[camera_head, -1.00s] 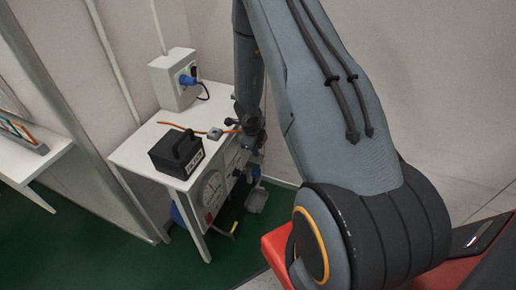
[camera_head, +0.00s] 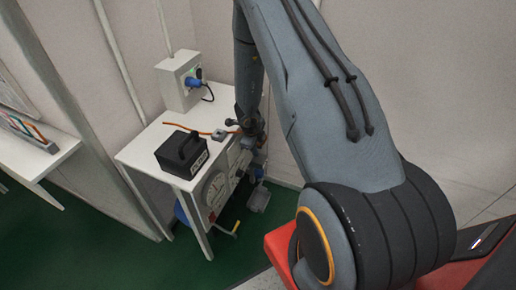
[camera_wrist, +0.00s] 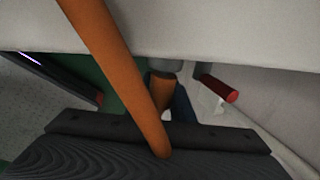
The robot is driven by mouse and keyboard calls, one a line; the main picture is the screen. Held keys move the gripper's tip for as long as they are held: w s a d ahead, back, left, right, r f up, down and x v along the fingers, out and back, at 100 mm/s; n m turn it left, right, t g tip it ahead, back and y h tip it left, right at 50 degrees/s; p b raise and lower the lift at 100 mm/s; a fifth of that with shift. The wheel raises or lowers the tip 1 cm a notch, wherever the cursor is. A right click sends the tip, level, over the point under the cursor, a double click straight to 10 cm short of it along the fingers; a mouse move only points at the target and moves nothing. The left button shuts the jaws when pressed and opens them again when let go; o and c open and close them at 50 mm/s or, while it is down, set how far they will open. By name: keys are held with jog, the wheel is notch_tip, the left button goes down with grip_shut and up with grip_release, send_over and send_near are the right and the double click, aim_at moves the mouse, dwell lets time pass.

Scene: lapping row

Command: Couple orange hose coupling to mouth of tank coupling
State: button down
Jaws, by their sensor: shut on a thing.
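The orange hose (camera_head: 190,127) lies across the top of the white table and runs to my gripper (camera_head: 249,122) at the table's right end. In the wrist view the hose (camera_wrist: 118,75) comes down from the upper left to the dark jaws of my gripper (camera_wrist: 160,135). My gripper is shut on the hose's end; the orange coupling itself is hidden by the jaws. A short orange piece (camera_wrist: 162,85) shows beyond the jaws, and I cannot tell what it belongs to. I cannot make out the tank coupling's mouth in either view.
A black box with a handle (camera_head: 183,154) stands on the white table (camera_head: 140,152). A wall box (camera_head: 180,80) with a blue plug is behind it. A round gauge (camera_head: 214,190) is on the front. A red cylinder (camera_wrist: 219,88) shows in the wrist view.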

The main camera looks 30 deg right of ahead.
jog(key=shift+w+a+p, duration=0.3)
jog(key=shift+p, duration=0.3)
jog(key=c, duration=1.5)
grip_release()
jog(key=shift+o, duration=0.2)
jog(key=v, duration=0.7)
jog(key=shift+r, duration=0.35)
jog(key=shift+s+a, duration=0.1)
